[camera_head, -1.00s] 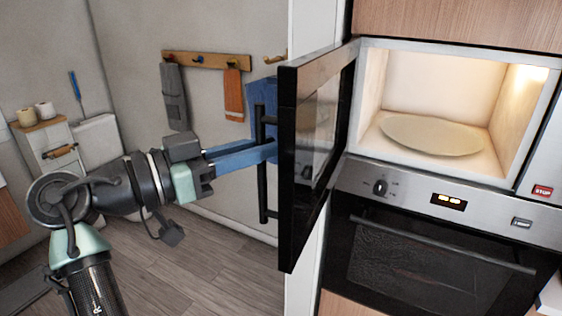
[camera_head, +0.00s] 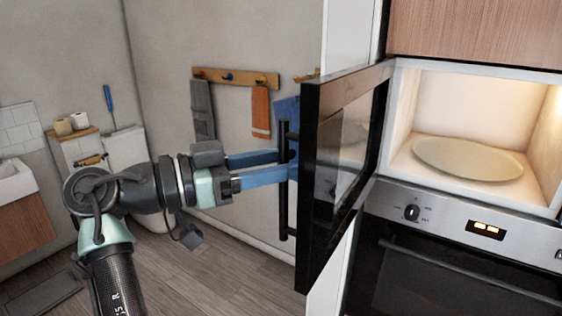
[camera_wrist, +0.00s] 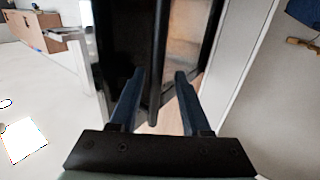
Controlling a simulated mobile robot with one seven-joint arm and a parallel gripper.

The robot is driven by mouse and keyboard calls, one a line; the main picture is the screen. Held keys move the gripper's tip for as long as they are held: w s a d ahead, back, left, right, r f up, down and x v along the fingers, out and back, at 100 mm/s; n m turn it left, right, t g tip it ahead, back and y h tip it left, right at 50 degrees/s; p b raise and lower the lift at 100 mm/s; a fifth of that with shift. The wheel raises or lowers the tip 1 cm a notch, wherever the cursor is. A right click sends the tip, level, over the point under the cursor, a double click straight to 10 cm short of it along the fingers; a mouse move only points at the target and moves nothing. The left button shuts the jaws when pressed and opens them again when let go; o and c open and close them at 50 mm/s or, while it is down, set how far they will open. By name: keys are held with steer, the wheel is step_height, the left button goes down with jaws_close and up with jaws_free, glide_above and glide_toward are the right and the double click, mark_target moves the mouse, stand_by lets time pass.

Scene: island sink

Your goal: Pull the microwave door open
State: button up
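The microwave door (camera_head: 340,170) stands swung wide open, with a dark window and black frame. Its black vertical bar handle (camera_head: 283,215) is on the outer face, toward my arm. My gripper (camera_head: 288,165) is at the handle, with its blue fingers spread apart. In the wrist view, the handle bar (camera_wrist: 158,60) runs between the two separated fingertips of my gripper (camera_wrist: 157,75), with gaps visible on both sides. The lit microwave cavity (camera_head: 470,110) is exposed and holds a pale round plate (camera_head: 467,159). The far fingertip is partly hidden behind the handle and door edge.
An oven (camera_head: 460,270) with a control panel is below the microwave. Wooden cabinetry (camera_head: 480,30) is above. A wall rack (camera_head: 236,78) with towels hangs behind. Open wooden floor (camera_head: 200,270) lies left of the door.

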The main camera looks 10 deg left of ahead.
steer(key=shift+s+a, duration=0.15)
steer(key=shift+a, duration=0.05)
steer(key=b+v, duration=0.4)
steer(key=v, duration=0.8)
steer(key=shift+s+a, duration=0.2)
steer(key=shift+a, duration=0.1)
